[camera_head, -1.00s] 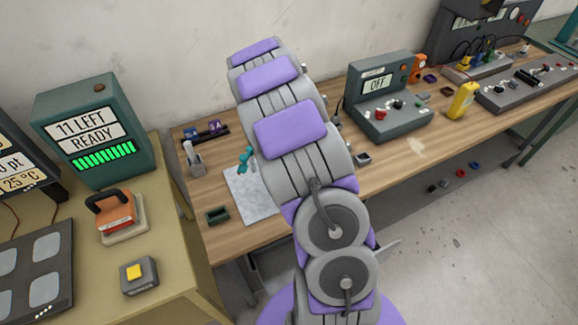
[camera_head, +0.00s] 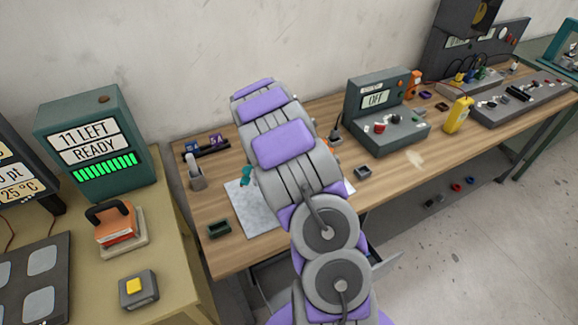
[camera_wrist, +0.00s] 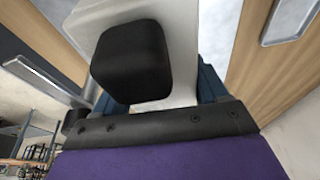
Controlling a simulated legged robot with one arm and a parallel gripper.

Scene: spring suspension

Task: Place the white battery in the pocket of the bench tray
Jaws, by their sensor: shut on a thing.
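In the wrist view a white block, which I take for the white battery (camera_wrist: 185,45), is held in my gripper (camera_wrist: 135,62). One black finger pad covers part of its near face; the other finger is hidden. Blue parts show behind its lower end. In the head view my own arm hides the gripper and the battery. A small grey tray with a pale rim (camera_head: 363,172) lies on the wooden bench just right of my arm; it may be the bench tray. A metal-rimmed piece (camera_wrist: 292,20) shows on wood at the wrist view's upper right. I cannot tell whether they are the same.
A grey box reading OFF (camera_head: 375,98) and a yellow device (camera_head: 458,115) stand right. The bench (camera_head: 300,235) has bare wood along its front.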

